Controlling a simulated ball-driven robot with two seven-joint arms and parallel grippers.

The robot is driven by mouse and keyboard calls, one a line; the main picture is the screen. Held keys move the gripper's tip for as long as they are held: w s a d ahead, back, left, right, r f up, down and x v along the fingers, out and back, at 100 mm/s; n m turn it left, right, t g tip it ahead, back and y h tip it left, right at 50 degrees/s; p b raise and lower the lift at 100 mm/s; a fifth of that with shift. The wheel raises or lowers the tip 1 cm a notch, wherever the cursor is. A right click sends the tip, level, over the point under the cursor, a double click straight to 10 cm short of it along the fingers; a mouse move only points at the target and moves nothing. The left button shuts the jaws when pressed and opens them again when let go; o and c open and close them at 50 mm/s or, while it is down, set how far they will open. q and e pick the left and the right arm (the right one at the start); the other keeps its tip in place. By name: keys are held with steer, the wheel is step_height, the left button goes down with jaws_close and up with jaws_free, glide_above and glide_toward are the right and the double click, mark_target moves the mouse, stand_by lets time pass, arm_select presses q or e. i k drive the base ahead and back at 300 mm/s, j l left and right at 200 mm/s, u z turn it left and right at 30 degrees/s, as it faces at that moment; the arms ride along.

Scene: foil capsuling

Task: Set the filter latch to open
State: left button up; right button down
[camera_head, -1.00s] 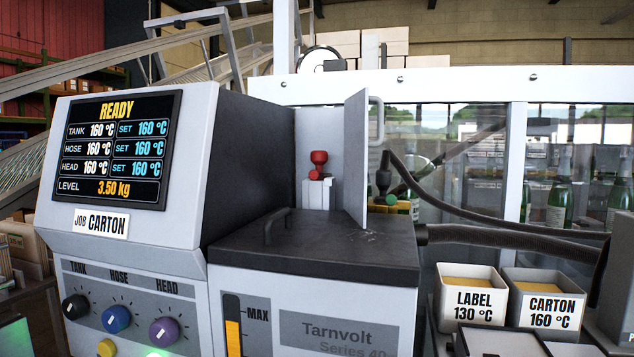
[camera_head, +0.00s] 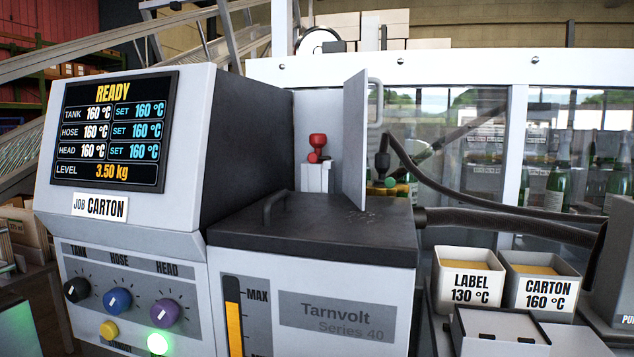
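A red knob or lever (camera_head: 317,147) sits on a pale block (camera_head: 316,178) behind the machine's dark lid. It looks like the filter latch, but no label shows and I cannot tell its setting. A grey panel (camera_head: 355,140) with a handle stands upright just right of it, like an open door seen nearly edge-on. Neither of my grippers is in view.
The machine's display (camera_head: 113,131) reads READY, with the job sign (camera_head: 100,207) CARTON. The dark lid (camera_head: 315,232) with a handle lies shut. A dark hose (camera_head: 510,223) runs right. Bins marked LABEL (camera_head: 468,281) and CARTON (camera_head: 540,283) stand at right.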

mark_target(312, 157)
steer(key=i+j+z, duration=0.2)
steer(key=z, duration=0.3)
steer(key=i+j+z, duration=0.25)
steer(key=z, duration=0.25)
